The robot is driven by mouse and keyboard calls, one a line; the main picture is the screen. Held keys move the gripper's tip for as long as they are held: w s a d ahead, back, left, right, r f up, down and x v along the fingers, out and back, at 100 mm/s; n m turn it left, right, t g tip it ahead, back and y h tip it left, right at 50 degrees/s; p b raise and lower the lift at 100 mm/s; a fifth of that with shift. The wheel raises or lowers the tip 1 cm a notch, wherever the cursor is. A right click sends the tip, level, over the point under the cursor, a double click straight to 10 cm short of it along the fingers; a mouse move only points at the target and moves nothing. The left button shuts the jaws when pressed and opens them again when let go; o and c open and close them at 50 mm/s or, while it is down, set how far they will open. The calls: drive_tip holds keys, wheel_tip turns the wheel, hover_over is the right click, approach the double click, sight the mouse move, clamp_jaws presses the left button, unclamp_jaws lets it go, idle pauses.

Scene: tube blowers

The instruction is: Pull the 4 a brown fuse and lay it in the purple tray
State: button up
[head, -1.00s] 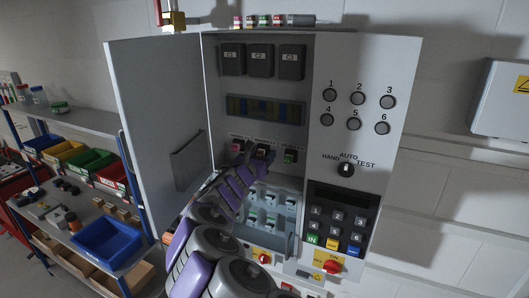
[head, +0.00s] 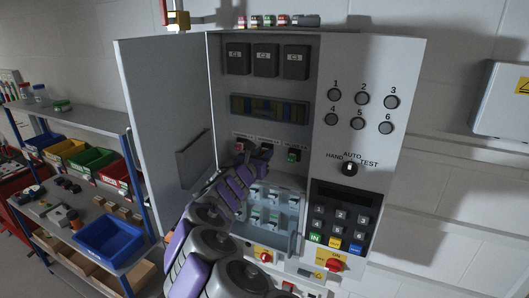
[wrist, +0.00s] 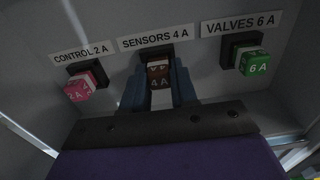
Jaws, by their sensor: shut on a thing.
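The brown 4 A fuse (wrist: 158,77) sits at the dark socket under the SENSORS 4 A label (wrist: 156,37) in the wrist view. My gripper (wrist: 159,90) is shut on it, one blue finger on each side. I cannot tell whether the fuse is fully seated. In the head view my gripper (head: 262,154) reaches into the open cabinet at the fuse row and mostly hides this fuse. I cannot make out a purple tray in either view.
The pink 2 A fuse (wrist: 78,90) is left and the green 6 A fuse (wrist: 255,64) right, both close to my fingers. The cabinet door (head: 165,140) stands open. A clear bin (head: 275,210) with small parts is below. A blue tray (head: 110,240) is on the bench.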

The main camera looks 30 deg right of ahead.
drive_tip(key=shift+s+a+r, duration=0.1)
drive_tip(key=shift+s+a, duration=0.05)
drive_tip(key=shift+s, duration=0.05)
clamp_jaws()
drive_tip(key=shift+w, duration=0.1)
drive_tip(key=shift+v, duration=3)
